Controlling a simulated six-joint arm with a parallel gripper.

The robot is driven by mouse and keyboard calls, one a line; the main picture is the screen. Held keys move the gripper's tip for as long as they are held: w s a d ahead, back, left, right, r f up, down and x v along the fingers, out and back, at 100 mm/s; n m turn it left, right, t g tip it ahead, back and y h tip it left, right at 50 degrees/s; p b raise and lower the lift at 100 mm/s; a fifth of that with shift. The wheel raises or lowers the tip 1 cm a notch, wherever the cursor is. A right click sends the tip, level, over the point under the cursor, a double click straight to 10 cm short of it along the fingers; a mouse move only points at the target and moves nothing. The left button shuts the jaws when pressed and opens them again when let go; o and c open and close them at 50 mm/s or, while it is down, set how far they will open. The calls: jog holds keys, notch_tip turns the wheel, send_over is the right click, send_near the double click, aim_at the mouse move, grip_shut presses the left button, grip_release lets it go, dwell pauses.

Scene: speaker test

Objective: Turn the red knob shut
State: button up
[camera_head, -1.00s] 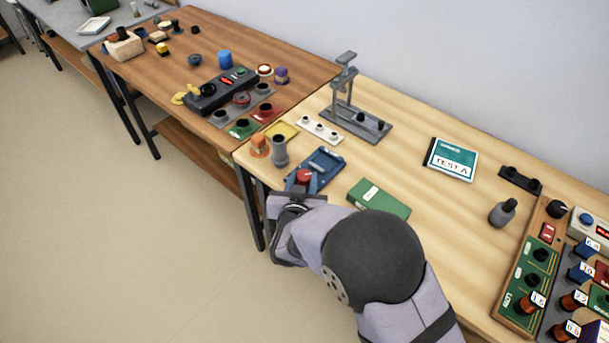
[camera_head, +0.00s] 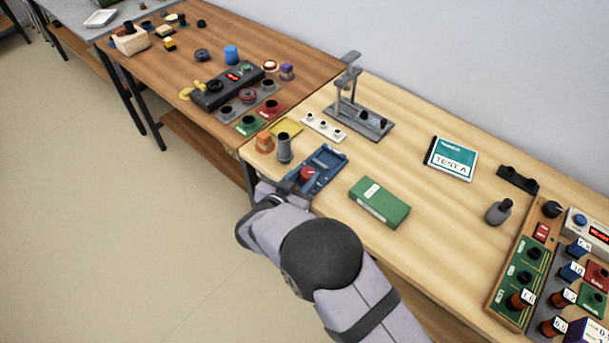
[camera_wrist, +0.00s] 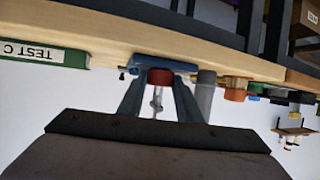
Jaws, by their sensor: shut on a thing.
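The red knob (camera_head: 307,174) sits on a blue fixture (camera_head: 328,163) near the front edge of the light wooden table. In the wrist view, which is upside down, the red knob (camera_wrist: 160,77) shows between the two grey fingers of my gripper (camera_wrist: 160,84). The blue fixture (camera_wrist: 150,63) is just behind it there. My gripper (camera_head: 290,187) reaches the fixture from the front left in the head view and is shut on the knob. The exact finger contact and the knob's turn angle are too small to tell.
A grey cylinder (camera_head: 284,148) and an orange piece (camera_head: 264,143) stand close left of the fixture. A green box (camera_head: 379,202) lies to its right. A grey stand (camera_head: 358,118) is behind. The table middle is fairly clear.

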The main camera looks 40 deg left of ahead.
jog(key=shift+r, duration=0.2)
jog(key=o, duration=0.8)
jog(key=shift+f, duration=0.1)
jog(key=b+v, duration=0.1)
jog(key=v, duration=0.6)
jog(key=shift+s, duration=0.15)
